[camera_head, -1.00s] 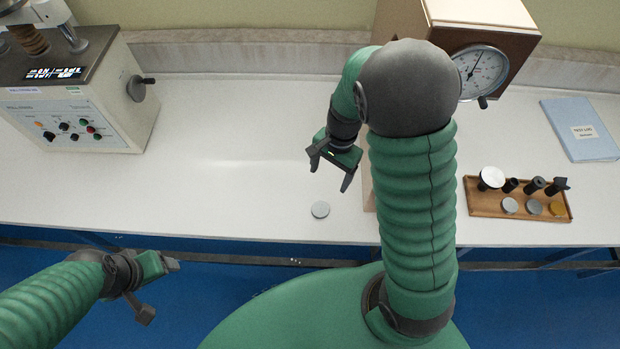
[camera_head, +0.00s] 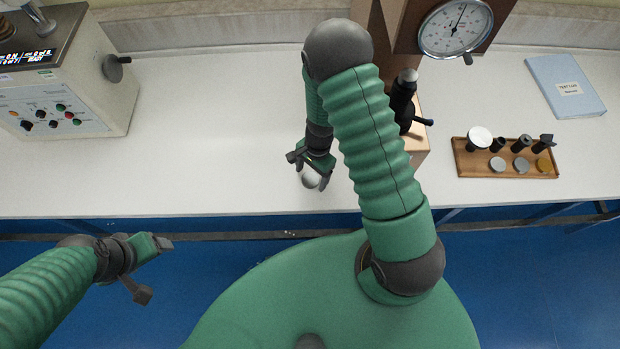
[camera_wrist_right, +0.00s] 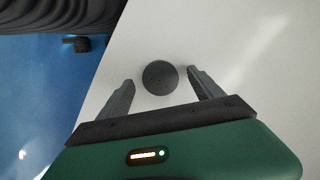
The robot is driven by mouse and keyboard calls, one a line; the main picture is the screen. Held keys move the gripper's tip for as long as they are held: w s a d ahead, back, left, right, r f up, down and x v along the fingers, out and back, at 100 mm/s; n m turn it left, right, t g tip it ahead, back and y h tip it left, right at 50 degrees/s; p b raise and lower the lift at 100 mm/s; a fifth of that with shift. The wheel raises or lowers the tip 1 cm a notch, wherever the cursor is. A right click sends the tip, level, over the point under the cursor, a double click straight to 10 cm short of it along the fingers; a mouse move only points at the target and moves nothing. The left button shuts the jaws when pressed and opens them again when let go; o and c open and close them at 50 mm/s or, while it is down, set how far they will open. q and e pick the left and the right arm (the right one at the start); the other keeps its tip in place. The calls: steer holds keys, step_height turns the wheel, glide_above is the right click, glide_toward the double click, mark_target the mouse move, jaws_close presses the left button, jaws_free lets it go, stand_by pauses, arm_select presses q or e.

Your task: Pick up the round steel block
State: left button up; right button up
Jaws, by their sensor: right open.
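The round steel block (camera_head: 311,179) is a small grey disc lying on the white table near its front edge. In the right wrist view the block (camera_wrist_right: 160,77) looks dark and lies between the tips of my right gripper (camera_wrist_right: 158,88), with a gap on each side. In the head view my right gripper (camera_head: 308,173) is directly over the block and partly covers it. The right gripper is open and empty.
A hardness tester with buttons (camera_head: 75,90) stands at the left. A dial-gauge tester (camera_head: 455,28) stands behind my right arm. A wooden tray (camera_head: 470,166) with small parts and a blue folder (camera_head: 565,85) are at the right. The table (camera_head: 200,130) left of my right gripper is clear.

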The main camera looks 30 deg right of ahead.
steer(key=shift+w+f, duration=0.1)
steer(key=shift+f, duration=0.2)
steer(key=shift+c, duration=0.2)
jaws_close()
steer(key=shift+r, duration=0.1)
